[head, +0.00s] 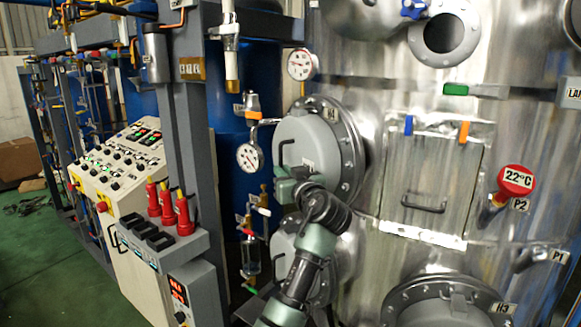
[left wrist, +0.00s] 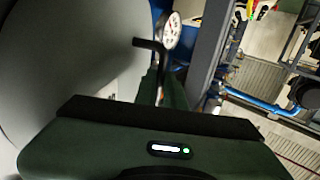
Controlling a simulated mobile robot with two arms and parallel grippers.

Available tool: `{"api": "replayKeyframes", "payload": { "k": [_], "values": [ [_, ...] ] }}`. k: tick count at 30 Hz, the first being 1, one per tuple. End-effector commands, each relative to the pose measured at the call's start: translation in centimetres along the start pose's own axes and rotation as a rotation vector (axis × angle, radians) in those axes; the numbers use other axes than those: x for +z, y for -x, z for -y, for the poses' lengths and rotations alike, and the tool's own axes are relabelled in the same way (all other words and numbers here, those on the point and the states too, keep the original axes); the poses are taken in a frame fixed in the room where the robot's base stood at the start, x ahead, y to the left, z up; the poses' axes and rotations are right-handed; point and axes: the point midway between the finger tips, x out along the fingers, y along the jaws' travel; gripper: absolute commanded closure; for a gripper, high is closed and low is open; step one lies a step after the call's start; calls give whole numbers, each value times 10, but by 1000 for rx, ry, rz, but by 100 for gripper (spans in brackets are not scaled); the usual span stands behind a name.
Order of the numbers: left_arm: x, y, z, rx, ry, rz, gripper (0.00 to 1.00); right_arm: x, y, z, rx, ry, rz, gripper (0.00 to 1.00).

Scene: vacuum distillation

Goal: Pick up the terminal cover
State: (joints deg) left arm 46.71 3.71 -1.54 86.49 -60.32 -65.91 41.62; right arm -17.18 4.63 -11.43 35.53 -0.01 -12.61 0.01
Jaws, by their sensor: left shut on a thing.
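A round grey cover (head: 305,142) with a black bar handle (head: 281,154) sits in the upper bolted flange of the metal vessel, marked H. It is the likeliest terminal cover, but no label confirms this. My left gripper (head: 290,180) is at the lower left of its face, shut on the lower part of the handle. In the left wrist view the cover (left wrist: 75,55) fills the left side, and the handle (left wrist: 150,44) runs down to the dark green fingers (left wrist: 162,85). The gripped part is hidden. My right gripper is not in view.
A pressure gauge (head: 250,157) and thin piping stand close left of the gripper. A grey post (head: 187,150) and red-handled switches (head: 168,205) are farther left. A hatch (head: 432,185) and a red 22°C gauge (head: 516,180) are on the vessel at right.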

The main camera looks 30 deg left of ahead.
Motion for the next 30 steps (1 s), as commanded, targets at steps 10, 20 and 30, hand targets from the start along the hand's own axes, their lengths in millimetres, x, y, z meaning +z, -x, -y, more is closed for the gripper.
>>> {"api": "replayKeyframes", "payload": {
  "k": [10, 20, 30],
  "values": [
    [-22, 1, 0, 1, 8, -6, 100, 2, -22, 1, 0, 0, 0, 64],
    [-30, 30, 49, 0, 11, -6, 100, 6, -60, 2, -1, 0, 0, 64],
    [-33, 77, 126, 0, 8, -5, 100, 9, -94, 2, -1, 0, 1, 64]
  ]
}}
